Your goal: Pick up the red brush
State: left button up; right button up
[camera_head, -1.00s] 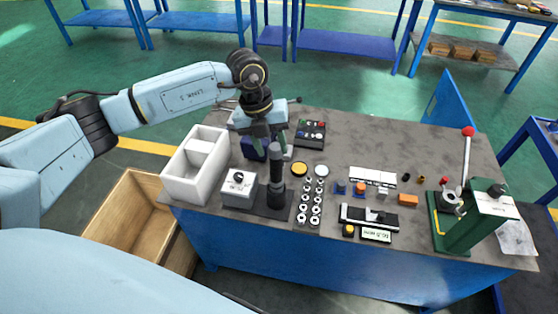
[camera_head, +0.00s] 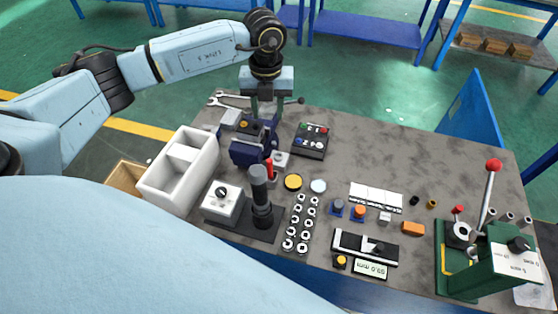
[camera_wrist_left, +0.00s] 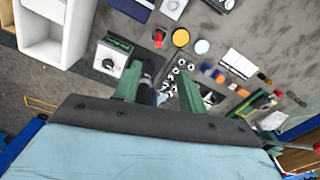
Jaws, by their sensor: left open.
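A small red upright piece (camera_head: 269,168) shows beside the dark blue vise, behind the tall black cylinder. It also shows in the left wrist view (camera_wrist_left: 158,38). It may be the red brush, but I cannot make out bristles. My left gripper (camera_head: 267,106) is open and empty, above the back left of the table, farther back than the red piece. Its two green fingers (camera_wrist_left: 160,88) are spread apart in the left wrist view, with nothing between them. My right gripper is not in view.
The dark blue vise (camera_head: 245,151), black cylinder on its stand (camera_head: 259,190) and white open box (camera_head: 155,187) crowd the left. A control box (camera_head: 310,140) stands behind. A green press (camera_head: 470,262) with a red-knobbed lever stands right. The table's back right (camera_head: 400,150) is clear.

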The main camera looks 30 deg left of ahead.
pick_arm(q)
notch_tip(320, 180, down, 2)
jog(key=s+b, duration=0.2)
jog(key=b, duration=0.6)
send_near(268, 160)
jog(key=shift+s+a, duration=0.1)
jog(key=shift+f, duration=0.25)
notch_tip(268, 160, down, 8)
jog(key=shift+r+b, duration=0.2)
jog(key=shift+b, duration=0.25)
jog(key=shift+f, duration=0.5)
jog(key=f, duration=0.3)
jog(key=shift+w+d+f+b, duration=0.2)
jog(key=shift+d+f+b, duration=0.1)
jog(key=shift+f, duration=0.6)
grip_shut()
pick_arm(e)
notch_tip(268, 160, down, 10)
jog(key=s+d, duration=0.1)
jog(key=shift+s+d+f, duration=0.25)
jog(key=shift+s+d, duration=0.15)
